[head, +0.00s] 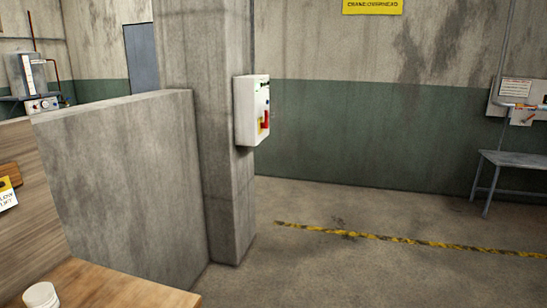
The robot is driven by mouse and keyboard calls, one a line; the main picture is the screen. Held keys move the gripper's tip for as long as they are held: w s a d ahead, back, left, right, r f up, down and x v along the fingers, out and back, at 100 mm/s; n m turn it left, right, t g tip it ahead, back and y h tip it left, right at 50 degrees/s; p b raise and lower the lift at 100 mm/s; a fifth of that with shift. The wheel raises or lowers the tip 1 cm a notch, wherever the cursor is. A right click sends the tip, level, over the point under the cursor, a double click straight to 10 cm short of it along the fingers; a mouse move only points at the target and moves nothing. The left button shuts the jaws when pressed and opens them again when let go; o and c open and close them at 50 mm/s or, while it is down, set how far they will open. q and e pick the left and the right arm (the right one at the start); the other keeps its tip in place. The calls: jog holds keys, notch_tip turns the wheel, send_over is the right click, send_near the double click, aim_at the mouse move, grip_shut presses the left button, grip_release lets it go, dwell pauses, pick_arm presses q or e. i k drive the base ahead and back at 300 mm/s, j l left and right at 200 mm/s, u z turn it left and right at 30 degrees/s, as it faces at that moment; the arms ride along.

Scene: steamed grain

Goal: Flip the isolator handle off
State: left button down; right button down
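A pale grey isolator box (247,111) is fixed to the concrete pillar, near the middle of the head view. Its front faces right and shows at a steep angle. A red handle (265,120) sits on the lower part of that front, beside a yellow patch. The handle is small here, and I cannot tell which position it is in. Neither of my grippers shows in the head view.
A low concrete wall (125,185) joins the pillar (205,60) on the left. A wooden counter (105,288) with a white cup (41,295) is at the lower left. Open floor (330,270) with yellow-black tape (400,240) lies right. A metal bench (515,162) stands far right.

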aim_at(265, 124)
jog(key=i+l+z, duration=0.3)
jog(key=i, duration=0.65)
jog(key=i+z, duration=0.3)
jog(key=i, duration=0.6)
jog(key=i+l+u, duration=0.2)
jog(key=i+u, duration=0.25)
jog(key=i, duration=0.4)
jog(key=i+l+u, duration=0.45)
jog(key=i, duration=0.4)
jog(key=i+l+u, duration=0.45)
jog(key=i+l, duration=0.3)
jog(key=l, duration=0.1)
